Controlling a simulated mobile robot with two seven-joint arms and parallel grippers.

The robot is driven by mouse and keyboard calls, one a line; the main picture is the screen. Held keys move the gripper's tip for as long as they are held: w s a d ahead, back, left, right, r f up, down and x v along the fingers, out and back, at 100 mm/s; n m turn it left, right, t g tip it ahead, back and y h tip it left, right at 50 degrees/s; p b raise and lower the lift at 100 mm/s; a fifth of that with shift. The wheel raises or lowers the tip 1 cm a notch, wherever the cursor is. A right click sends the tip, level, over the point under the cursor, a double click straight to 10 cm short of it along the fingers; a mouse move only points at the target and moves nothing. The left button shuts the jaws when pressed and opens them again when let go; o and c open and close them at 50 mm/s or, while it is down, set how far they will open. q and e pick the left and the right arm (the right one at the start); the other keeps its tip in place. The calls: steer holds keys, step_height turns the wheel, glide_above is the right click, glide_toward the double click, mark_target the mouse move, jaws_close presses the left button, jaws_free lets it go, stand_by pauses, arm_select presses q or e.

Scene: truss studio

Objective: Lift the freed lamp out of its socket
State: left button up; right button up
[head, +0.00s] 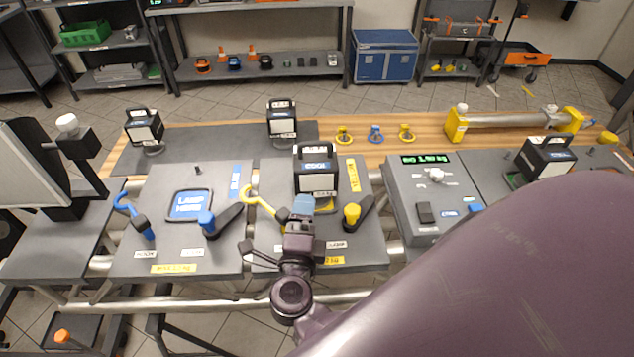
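The lamp (315,176), a dark box with a top handle and a "COOL" label, stands upright on the middle panel (370,250). A yellow hook (262,201) lies to its left, swung away from it. A yellow-knobbed clamp lever (352,214) points away to its right. My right gripper (302,205) is at the lamp's lower front, overlapping its lower edge in the picture. I cannot tell whether it touches the lamp or whether its fingers are open. The lamp's base and socket are mostly hidden behind the gripper. My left gripper is not in view.
A blue "LAMP HERE" pad (190,205) lies on the left panel, with a blue hook (134,215) and blue clamp (210,220). Other lamps stand at back left (143,128), back middle (282,120) and right (546,158). A grey scale console (430,195) is close on the right.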

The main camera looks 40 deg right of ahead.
mark_target(311, 185)
steer(key=x, duration=0.5)
steer(key=shift+w+d, duration=0.15)
steer(key=shift+d, duration=0.05)
steer(key=shift+b+x, duration=0.95)
steer(key=shift+x, duration=1.7)
steer(key=shift+r, duration=0.1)
steer(key=shift+a, duration=0.1)
steer(key=c, duration=1.1)
